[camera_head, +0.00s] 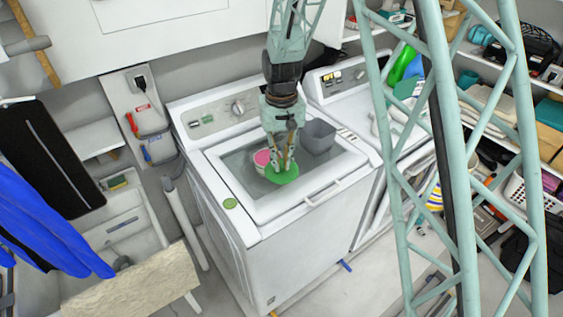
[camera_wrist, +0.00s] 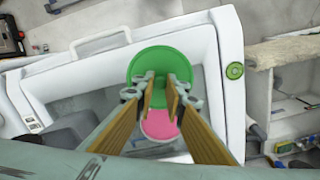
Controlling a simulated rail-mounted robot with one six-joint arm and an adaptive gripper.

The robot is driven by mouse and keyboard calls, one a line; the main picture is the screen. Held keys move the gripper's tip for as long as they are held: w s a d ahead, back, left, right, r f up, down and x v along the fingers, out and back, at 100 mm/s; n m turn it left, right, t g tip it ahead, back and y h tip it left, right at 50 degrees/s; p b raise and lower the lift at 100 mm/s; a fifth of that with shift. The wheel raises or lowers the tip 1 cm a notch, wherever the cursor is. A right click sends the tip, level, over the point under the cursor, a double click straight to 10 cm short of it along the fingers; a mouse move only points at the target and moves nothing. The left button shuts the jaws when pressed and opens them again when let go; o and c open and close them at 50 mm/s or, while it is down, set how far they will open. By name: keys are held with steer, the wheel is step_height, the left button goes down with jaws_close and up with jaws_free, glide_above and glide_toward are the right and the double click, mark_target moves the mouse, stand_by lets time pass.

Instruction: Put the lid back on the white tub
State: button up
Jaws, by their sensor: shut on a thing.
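The green round lid (camera_head: 284,177) is at my gripper (camera_head: 281,164), over the washing machine's top. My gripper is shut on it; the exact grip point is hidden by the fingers. In the wrist view the lid (camera_wrist: 163,60) spreads beyond my fingertips (camera_wrist: 162,82). The white tub (camera_head: 262,159), with a pink inside, stands just left of my gripper in the head view. In the wrist view its pink inside (camera_wrist: 160,125) shows between the fingers, partly covered by them. The lid is beside the tub's opening and overlaps its edge in that view.
A grey bin (camera_head: 318,136) stands right of my gripper on the washing machine (camera_head: 300,213). A small green disc (camera_head: 230,203) lies on the machine's front left corner. The machine's raised rim surrounds the tub and bin. A shelf unit stands at the right.

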steer(key=w+a+r+p, duration=0.1)
steer(key=w+a+p, duration=0.1)
steer(key=w, duration=0.4)
steer(key=w+a+r+p, duration=0.1)
steer(key=w+a+p, duration=0.1)
steer(key=w, duration=0.4)
steer(key=shift+w+a+r+m, duration=0.2)
steer(key=shift+a+r+m, duration=0.1)
steer(key=shift+a+m, duration=0.1)
steer(key=shift+f, duration=0.25)
steer(key=shift+f+b, duration=0.4)
steer(key=shift+f, duration=1.45)
steer(key=shift+f+b, duration=0.65)
steer(key=shift+f, duration=0.45)
steer(key=shift+f+b, duration=0.2)
steer(key=shift+b, duration=0.55)
stand_by(1.6)
stand_by(0.5)
